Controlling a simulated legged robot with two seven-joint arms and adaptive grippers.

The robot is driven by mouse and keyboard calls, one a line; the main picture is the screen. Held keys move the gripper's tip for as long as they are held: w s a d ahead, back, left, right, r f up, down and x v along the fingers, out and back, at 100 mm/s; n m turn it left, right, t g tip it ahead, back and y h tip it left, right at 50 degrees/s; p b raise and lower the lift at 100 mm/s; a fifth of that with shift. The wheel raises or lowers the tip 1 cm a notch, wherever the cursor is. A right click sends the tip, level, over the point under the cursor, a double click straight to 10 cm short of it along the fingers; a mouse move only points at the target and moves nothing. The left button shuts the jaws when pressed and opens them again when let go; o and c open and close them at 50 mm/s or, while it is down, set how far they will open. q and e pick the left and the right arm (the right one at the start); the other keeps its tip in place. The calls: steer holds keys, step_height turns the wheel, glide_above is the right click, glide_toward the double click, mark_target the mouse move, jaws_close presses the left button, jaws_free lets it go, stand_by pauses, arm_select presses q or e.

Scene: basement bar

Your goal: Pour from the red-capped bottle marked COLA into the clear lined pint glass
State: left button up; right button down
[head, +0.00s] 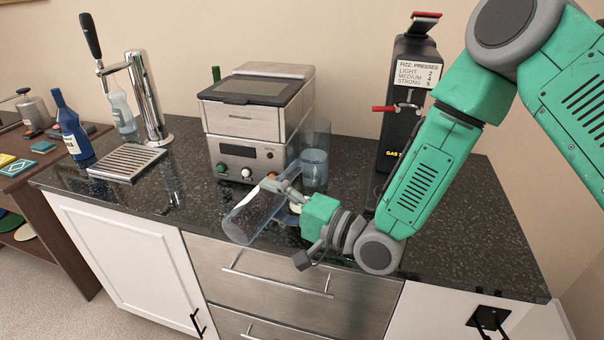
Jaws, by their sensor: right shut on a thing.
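My right gripper (290,189) is shut on a clear, bluish see-through vessel (254,216) over the front of the dark counter. The vessel is strongly tilted, its wide end to the lower left and its other end toward the machine. A small orange-red spot shows at that upper end; I cannot tell if it is a cap. No COLA mark is readable, so I cannot tell if this is the cola bottle. A tall clear glass (315,155) stands upright just behind my gripper, with a pale level or line partway up. My left gripper is not in view.
A steel and black machine (245,140) stands behind the held vessel. The black FIZZ: PRESSES unit (402,110) is at the back right. A tap with drip tray (128,163) is at the left, beside a blue bottle (70,130). The counter's right end is clear.

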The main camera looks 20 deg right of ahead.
steer(key=shift+d+r, duration=0.1)
stand_by(0.3)
steer(key=shift+r+m+p, duration=0.25)
steer(key=shift+m+p, duration=0.15)
steer(key=shift+m, duration=0.1)
stand_by(1.5)
steer(key=shift+f, duration=0.1)
